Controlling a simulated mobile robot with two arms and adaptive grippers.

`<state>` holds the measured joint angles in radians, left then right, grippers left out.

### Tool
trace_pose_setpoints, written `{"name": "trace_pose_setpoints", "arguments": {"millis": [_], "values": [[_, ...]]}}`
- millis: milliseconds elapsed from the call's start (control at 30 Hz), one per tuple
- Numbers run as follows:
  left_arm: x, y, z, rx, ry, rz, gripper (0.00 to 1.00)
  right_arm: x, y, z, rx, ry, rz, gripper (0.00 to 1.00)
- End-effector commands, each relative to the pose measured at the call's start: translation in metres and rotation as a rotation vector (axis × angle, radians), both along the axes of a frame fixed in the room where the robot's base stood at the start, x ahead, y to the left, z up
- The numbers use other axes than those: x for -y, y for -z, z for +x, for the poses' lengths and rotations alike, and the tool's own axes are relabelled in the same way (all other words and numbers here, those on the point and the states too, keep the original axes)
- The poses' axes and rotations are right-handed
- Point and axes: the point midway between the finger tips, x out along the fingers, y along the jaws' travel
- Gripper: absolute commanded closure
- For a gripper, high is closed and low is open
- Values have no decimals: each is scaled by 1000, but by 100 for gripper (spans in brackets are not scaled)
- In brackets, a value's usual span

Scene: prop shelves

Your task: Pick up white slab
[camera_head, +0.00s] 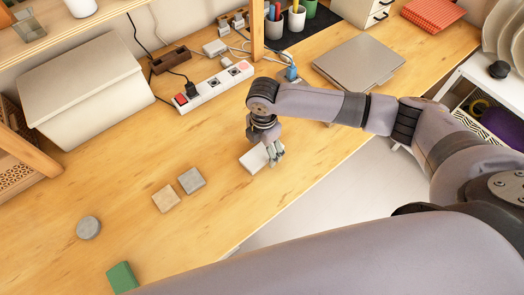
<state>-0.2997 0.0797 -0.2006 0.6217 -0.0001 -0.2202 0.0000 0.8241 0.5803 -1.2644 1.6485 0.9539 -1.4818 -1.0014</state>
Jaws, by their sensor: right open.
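The white slab (253,161) lies flat on the wooden table near its front edge. My right gripper (275,155) is at the slab's right end, pointing down, with its fingers open. The fingers and wrist hide part of the slab. I cannot tell whether they touch it. My left gripper is out of view.
Left of the slab are a grey block (191,180), a tan block (166,198), a grey round disc (88,227) and a green block (122,277). Behind are a power strip (215,86) and a lidded white box (85,95). A closed laptop (358,63) lies back right.

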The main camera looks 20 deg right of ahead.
Motion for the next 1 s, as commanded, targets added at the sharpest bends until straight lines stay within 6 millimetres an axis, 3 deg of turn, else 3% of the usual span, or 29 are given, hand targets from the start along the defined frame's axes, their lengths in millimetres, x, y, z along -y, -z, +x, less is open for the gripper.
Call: {"name": "trace_pose_setpoints", "arguments": {"millis": [333, 1000], "values": [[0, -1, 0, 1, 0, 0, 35, 0, 10, 0, 1, -2, 0, 27], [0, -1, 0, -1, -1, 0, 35, 0, 10, 0, 1, -1, 0, 71]]}}
